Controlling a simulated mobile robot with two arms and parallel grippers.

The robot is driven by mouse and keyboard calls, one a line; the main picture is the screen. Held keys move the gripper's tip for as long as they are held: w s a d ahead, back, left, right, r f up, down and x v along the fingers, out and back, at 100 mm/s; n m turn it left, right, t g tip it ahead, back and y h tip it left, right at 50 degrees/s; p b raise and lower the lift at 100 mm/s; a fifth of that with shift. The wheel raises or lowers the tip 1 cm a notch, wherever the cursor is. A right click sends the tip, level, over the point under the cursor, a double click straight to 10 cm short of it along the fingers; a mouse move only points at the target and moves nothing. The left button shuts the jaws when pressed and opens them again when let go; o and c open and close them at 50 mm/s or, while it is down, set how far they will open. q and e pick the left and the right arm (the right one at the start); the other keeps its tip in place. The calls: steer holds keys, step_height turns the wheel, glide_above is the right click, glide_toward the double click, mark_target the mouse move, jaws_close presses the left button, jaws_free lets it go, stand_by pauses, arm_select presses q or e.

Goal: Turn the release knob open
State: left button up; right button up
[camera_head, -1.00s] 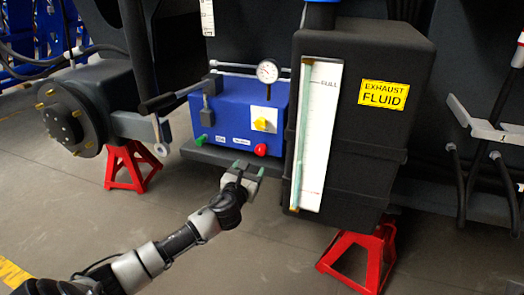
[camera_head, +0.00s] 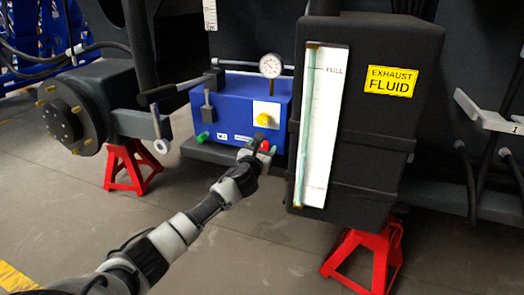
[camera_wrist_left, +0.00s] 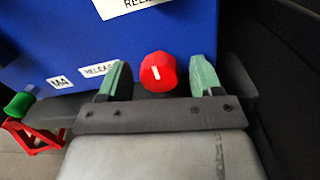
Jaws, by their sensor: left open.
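The red knob (camera_head: 265,145) sits low on the front of the blue box (camera_head: 232,107), beside a small white label. A yellow knob (camera_head: 263,119) is on a white plate above. My right gripper is not in view.
A green knob (camera_head: 202,137) is at the box's lower left. A dark ledge (camera_head: 205,153) runs under the box. The black exhaust fluid tank (camera_head: 376,130) stands close on the right. A gauge (camera_head: 271,65) rises above the box. The floor in front is open.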

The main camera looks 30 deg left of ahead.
arm_select(q)
steer(key=c, duration=0.9)
